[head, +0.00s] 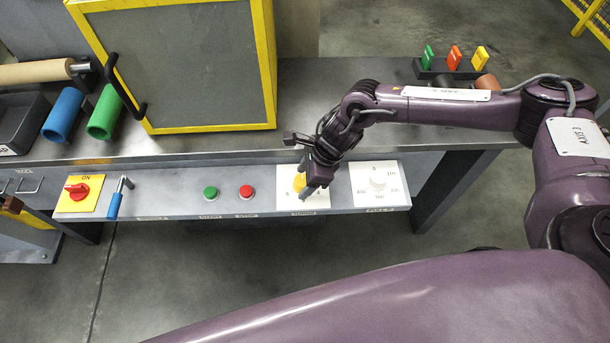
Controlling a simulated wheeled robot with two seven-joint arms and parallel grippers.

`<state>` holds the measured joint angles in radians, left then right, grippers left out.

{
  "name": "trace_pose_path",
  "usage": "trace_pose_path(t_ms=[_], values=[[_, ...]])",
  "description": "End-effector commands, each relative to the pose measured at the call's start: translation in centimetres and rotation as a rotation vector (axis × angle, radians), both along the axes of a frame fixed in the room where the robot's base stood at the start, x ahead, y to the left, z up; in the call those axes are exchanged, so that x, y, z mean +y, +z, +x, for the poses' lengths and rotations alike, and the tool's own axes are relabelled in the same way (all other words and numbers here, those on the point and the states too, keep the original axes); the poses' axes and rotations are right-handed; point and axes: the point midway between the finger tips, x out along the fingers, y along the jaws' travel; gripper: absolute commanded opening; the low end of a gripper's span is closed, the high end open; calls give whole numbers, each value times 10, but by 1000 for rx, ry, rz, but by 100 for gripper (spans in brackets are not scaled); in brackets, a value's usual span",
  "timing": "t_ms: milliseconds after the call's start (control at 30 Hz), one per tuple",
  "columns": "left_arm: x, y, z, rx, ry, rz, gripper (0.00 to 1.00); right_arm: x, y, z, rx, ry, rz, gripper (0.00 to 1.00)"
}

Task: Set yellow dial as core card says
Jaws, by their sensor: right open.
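The yellow dial (299,181) sits on a white scale plate (318,198) on the sloped front panel, right of the red button. My right gripper (307,187) is over this plate, pointing down at the dial, with its jaws open. The gripper covers part of the dial and most of its scale, so the dial's setting cannot be read. I cannot pick out a card that is clearly the core card. My left gripper is not in view.
A second white scale plate (380,183) lies right of the dial. A green button (210,193), a red button (246,192), a red switch (77,191) and a blue-handled lever (115,204) are left. A yellow-framed guard (185,65), coloured tubes (63,114) and a tag rack (440,71) stand behind.

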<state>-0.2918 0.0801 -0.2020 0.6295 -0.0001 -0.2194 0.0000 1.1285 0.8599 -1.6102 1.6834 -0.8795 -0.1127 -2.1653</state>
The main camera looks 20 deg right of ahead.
Motion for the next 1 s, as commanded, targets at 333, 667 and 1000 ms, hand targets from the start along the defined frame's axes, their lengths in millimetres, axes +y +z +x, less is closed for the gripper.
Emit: trace_pose_path(t_ms=[333, 667, 1000], values=[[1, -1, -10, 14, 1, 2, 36, 0, 0, 0, -1, 0, 0, 38], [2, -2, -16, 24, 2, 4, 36, 0, 0, 0, 0, -7, 0, 16], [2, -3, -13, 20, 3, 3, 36, 0, 0, -1, 0, -140, 0, 16]])
